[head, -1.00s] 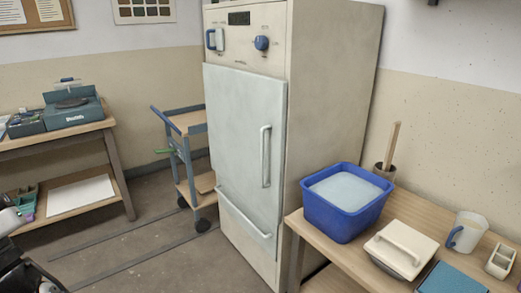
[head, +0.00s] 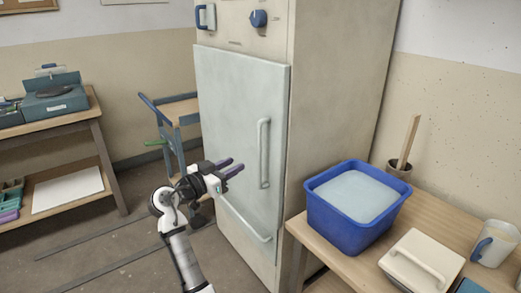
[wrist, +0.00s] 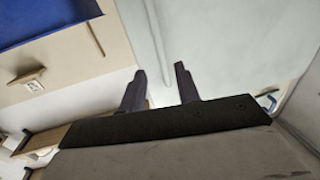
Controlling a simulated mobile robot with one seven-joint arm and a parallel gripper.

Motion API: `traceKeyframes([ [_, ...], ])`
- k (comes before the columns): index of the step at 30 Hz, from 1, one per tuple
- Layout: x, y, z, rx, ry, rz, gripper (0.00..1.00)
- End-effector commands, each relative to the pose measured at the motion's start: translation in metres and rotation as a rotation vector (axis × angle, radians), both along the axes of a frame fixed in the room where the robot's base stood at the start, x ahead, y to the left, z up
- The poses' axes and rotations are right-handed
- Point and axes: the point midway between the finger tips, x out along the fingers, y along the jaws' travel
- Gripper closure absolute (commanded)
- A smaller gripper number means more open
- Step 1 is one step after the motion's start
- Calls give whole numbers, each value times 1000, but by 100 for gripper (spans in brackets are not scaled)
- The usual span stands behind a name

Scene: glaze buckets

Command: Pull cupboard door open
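The tall cream cupboard has a pale grey-blue door (head: 235,125) that looks shut. A vertical bar handle (head: 263,153) sits near the door's right edge.
A blue tub (head: 350,210) of pale liquid stands on the wooden table (head: 318,238) right of the cupboard, with a lidded cream box (head: 418,262) and a mug (head: 493,243). A blue trolley (head: 170,120) stands left of the cupboard. Floor in front is partly clear.

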Motion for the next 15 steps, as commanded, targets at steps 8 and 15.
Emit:
traceKeyframes([
  [8, 44, -42, 3, 1, 1, -2, 68],
  [15, 75, -70, 3, 1, 0, 1, 68],
])
